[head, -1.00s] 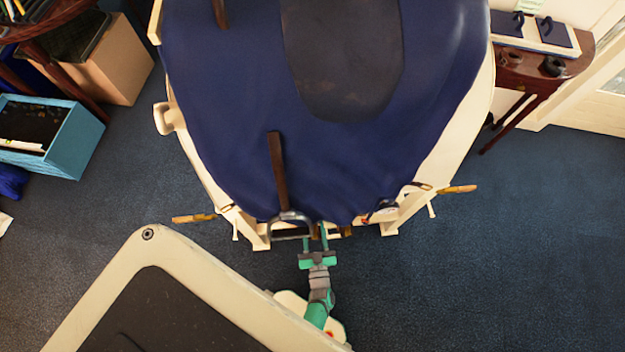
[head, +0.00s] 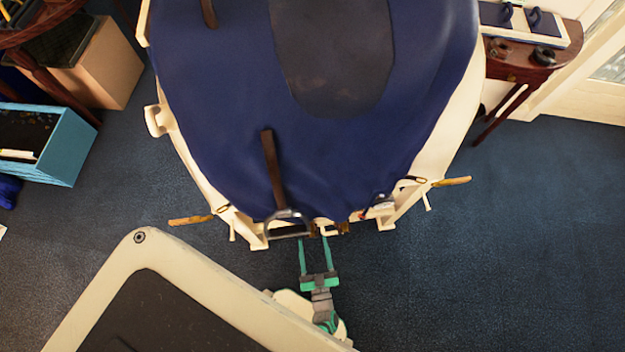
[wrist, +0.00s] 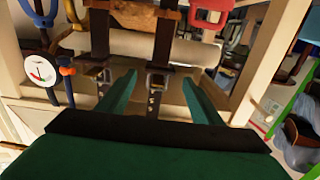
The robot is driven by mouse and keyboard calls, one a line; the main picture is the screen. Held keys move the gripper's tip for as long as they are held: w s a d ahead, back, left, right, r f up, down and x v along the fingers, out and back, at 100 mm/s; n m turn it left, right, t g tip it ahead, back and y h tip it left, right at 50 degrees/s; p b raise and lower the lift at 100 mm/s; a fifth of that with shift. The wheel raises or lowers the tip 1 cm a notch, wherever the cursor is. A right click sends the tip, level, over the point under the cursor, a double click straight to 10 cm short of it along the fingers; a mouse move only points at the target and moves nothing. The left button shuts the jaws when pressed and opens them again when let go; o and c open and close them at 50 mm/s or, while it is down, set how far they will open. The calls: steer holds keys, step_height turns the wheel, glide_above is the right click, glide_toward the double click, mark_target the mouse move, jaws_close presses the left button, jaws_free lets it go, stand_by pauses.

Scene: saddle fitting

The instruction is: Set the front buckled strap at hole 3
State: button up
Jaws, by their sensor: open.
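Two dark buckled straps hang side by side in the wrist view, a left strap (wrist: 100,35) and a right strap (wrist: 166,38). Each has a metal buckle, the left buckle (wrist: 103,76) and the right buckle (wrist: 157,80). Pale hole marks show on the strap tails below. I cannot tell which strap is the front one, or which hole either pin sits in. My gripper (head: 313,238) is open, with green fingers pointing at the stand's near end. In the wrist view my gripper (wrist: 159,77) has the right strap between its fingers in the picture, with no visible grip.
A blue-covered saddle form (head: 220,130) rests on a cream stand (head: 433,150). Wood-handled tools stick out left (head: 190,220) and right (head: 452,181). A round white dial (wrist: 39,70) hangs left of the straps. The carpet (head: 530,250) at right is clear.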

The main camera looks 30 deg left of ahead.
steer(key=shift+v, duration=1.2)
steer(key=shift+w, duration=0.25)
steer(key=shift+s, duration=0.1)
